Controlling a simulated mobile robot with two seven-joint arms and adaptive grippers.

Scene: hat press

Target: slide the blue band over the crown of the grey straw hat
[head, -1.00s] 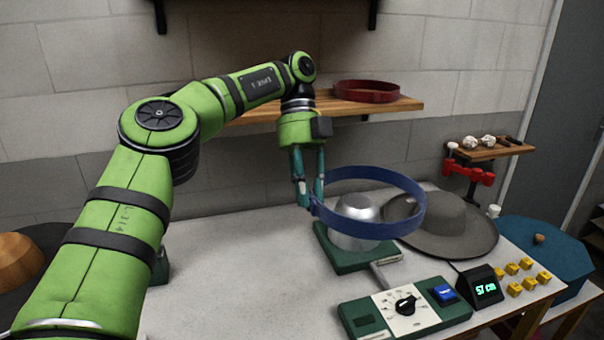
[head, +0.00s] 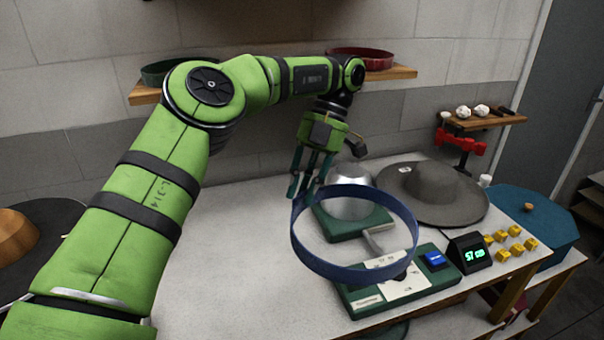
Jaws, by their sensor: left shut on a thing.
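The blue band (head: 355,272) is a wide open ring, held in the air and tilted toward me. My left gripper (head: 305,193) is shut on the band's far left rim. Through and behind the ring show the green press base and its dial panel. The grey straw hat (head: 440,197) lies brim down on the table at the right, its crown up. The band is in front and to the left of the hat, apart from it. My right gripper is not in view.
A silver dome on a green base (head: 348,207) stands behind the band. The left table top is clear.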

